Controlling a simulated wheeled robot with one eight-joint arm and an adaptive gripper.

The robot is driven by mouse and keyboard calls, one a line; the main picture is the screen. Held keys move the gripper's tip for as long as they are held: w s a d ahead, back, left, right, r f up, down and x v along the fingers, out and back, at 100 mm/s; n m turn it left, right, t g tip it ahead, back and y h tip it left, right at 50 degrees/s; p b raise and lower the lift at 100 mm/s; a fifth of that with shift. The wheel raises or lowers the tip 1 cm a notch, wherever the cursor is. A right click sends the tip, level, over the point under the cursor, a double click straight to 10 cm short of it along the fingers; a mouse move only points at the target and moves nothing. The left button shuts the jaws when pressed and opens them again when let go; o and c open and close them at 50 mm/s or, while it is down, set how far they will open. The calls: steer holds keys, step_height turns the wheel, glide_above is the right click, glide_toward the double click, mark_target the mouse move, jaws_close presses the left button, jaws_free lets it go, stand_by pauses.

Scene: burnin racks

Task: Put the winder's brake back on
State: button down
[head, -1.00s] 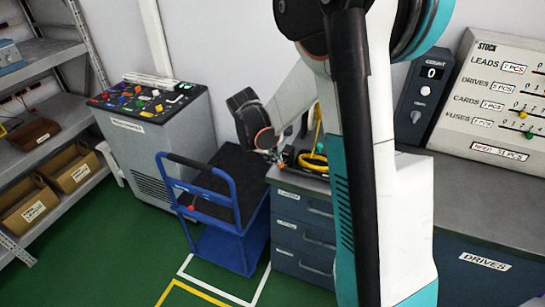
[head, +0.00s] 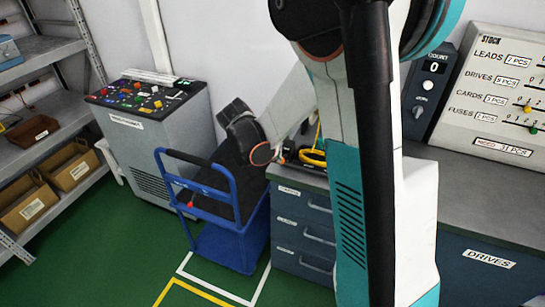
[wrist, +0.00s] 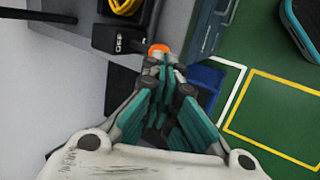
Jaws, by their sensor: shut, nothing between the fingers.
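In the wrist view a black box with a small white label (wrist: 118,40) stands at the bench edge, beside a yellow coil (wrist: 124,5). An orange end piece (wrist: 158,49) shows at the box's right side, and it may be the brake handle. My gripper (wrist: 162,64) is shut and empty, with its tips right at the orange piece; I cannot tell whether they touch it. The fingers hide what lies under it. In the head view the yellow coil (head: 312,158) shows on the drawer bench, and my arm hides most of the winder and gripper.
A blue trolley (head: 240,215) stands close left of the drawer bench (head: 303,215). A grey control console (head: 150,130) and shelves (head: 45,50) are further left. A counter panel (head: 430,90) and stock board (head: 500,95) stand right. Green floor in front is clear.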

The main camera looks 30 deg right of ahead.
steer(key=f+b, duration=0.1)
steer(key=f+t+h+b, duration=0.1)
steer(key=b, duration=0.1)
steer(key=a+f+h+b, duration=0.1)
steer(key=f+b, duration=0.1)
steer(key=shift+s+t, duration=0.3)
steer(key=shift+s, duration=0.1)
steer(key=shift+r, duration=0.1)
steer(key=shift+r+p, duration=0.5)
steer(key=shift+r, duration=0.2)
